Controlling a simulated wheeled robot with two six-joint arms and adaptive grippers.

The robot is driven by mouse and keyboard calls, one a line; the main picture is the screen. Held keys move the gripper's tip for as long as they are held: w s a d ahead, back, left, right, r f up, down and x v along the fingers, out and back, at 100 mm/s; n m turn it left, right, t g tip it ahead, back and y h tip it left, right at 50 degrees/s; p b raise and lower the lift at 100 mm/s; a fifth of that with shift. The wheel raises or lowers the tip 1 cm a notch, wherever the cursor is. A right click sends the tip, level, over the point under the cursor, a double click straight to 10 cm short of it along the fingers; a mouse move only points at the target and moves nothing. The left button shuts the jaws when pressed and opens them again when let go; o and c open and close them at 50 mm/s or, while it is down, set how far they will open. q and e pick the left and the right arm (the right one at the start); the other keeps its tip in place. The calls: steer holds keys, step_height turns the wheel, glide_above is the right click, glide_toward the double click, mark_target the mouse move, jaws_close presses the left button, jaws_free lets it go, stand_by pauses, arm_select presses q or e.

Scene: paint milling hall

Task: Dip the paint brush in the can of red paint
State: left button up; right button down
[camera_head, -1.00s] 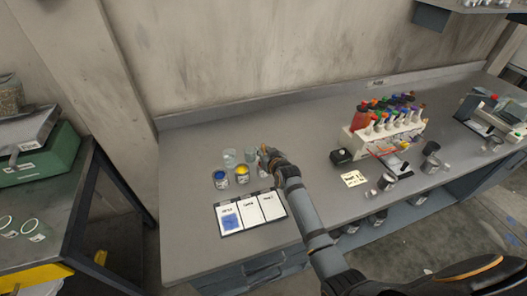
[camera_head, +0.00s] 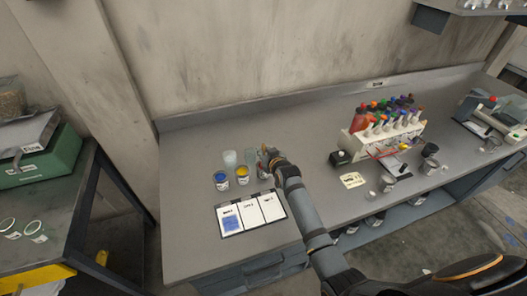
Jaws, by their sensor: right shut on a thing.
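My right gripper (camera_head: 267,154) reaches over the bench from the lower right and is shut. It points down beside the row of paint cans. What it holds is very small here; it appears to be the paint brush, mostly hidden by the gripper. A third can (camera_head: 262,172) stands right below the gripper, at the right end of the row; its paint colour is hidden. I cannot tell whether the brush touches it. The blue can (camera_head: 220,181) and the yellow can (camera_head: 242,176) stand to its left. My left gripper is not in view.
Two clear glasses (camera_head: 230,159) stand behind the cans. A board with three white panels (camera_head: 251,213), the left one painted blue, lies in front. The bench's front left is clear.

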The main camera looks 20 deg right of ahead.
mark_target(264, 145)
step_height(264, 145, up, 6)
steer(key=p, duration=0.4)
steer(key=shift+f+p, duration=0.1)
steer(key=shift+p, duration=0.3)
steer(key=shift+f, duration=0.1)
steer(key=shift+s, duration=0.1)
